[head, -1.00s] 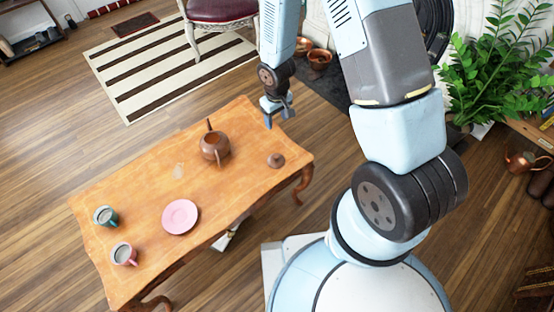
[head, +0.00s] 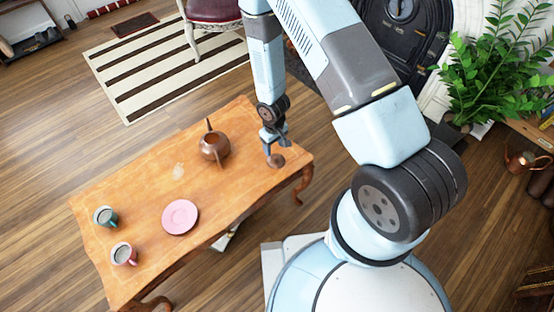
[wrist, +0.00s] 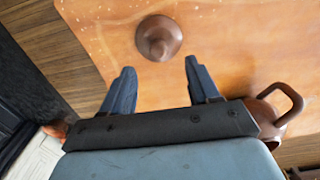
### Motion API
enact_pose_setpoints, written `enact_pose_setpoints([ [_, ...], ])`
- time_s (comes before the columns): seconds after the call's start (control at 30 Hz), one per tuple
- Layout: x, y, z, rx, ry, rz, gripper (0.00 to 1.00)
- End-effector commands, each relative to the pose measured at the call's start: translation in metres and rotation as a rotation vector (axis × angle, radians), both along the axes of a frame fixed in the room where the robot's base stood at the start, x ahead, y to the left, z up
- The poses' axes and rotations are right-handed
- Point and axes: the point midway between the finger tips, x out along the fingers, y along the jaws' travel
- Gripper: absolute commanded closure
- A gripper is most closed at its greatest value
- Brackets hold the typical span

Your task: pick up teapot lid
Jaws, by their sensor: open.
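The brown teapot lid (head: 277,161) lies on the wooden table (head: 140,190) near its right end. It also shows in the wrist view (wrist: 158,38), knob facing the camera, a little beyond the fingertips and roughly centred between them. My gripper (head: 274,147) is above the table, close to the lid; in the wrist view my gripper (wrist: 158,75) has its two fingers apart with nothing between them. The brown teapot (head: 214,146) stands left of the gripper in the head view. In the wrist view part of the teapot (wrist: 290,103) shows at the right, partly hidden behind the gripper body.
A pink plate (head: 180,216), a green cup (head: 105,216) and a pink cup (head: 124,254) stand on the table's left part. A red chair (head: 212,10) and a striped rug (head: 165,65) are behind. A leafy plant (head: 495,75) is at right.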

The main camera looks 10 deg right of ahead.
Motion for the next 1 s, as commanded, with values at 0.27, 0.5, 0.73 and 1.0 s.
enact_pose_setpoints([
  [0.27,-0.001,-0.001,-0.014,-0.001,0.001,0.001,0.40],
  [0.5,-0.004,-0.005,-0.038,-0.001,0.002,0.002,0.40],
  [0.73,-0.005,-0.005,-0.060,-0.001,0.002,0.002,0.40],
  [1.0,-0.004,-0.005,-0.063,0.000,0.000,0.001,0.40],
])
